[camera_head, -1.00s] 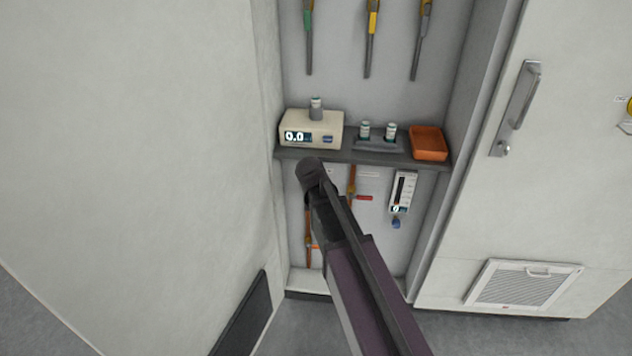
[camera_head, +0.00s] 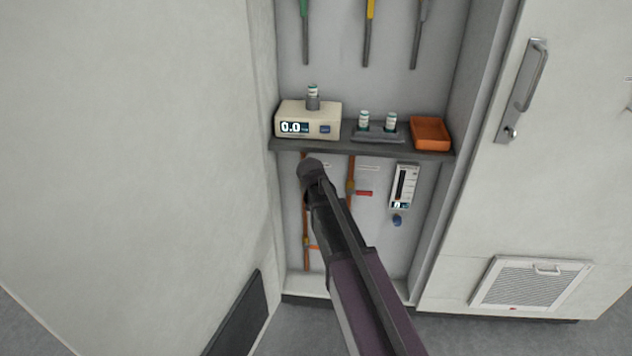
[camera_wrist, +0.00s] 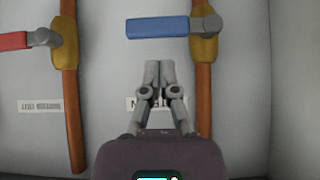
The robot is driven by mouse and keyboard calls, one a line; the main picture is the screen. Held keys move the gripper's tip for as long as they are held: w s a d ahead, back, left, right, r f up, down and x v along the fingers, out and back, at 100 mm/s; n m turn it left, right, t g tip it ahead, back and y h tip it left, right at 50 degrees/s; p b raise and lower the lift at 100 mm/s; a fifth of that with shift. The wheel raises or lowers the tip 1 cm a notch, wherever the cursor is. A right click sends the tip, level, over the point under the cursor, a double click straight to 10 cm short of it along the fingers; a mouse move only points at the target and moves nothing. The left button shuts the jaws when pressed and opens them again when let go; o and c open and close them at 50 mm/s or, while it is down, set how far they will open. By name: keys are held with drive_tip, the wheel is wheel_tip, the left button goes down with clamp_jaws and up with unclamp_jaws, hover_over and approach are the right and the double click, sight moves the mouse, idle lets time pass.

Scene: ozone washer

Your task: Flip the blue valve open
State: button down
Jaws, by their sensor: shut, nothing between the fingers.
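In the wrist view the blue valve handle (camera_wrist: 157,27) lies level across the picture. Its right end joins a grey hub on a brass valve body (camera_wrist: 204,48) on a copper pipe. My gripper (camera_wrist: 158,66) is shut and empty, with its tips together. In the picture the tips appear just below the blue handle; the gap in depth is unclear. In the head view my dark arm reaches into the cabinet below the shelf, and it hides the blue handle and my fingers.
A red valve handle (camera_wrist: 14,40) on another pipe is at the left in the wrist view; it also shows in the head view (camera_head: 364,193). The shelf (camera_head: 370,150) above holds a meter box (camera_head: 308,119) and an orange tray (camera_head: 431,133). A gauge (camera_head: 404,186) hangs right.

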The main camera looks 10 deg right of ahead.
drive_tip(key=shift+f+b, duration=0.55)
drive_tip(key=shift+f, duration=0.25)
drive_tip(key=shift+a, duration=0.1)
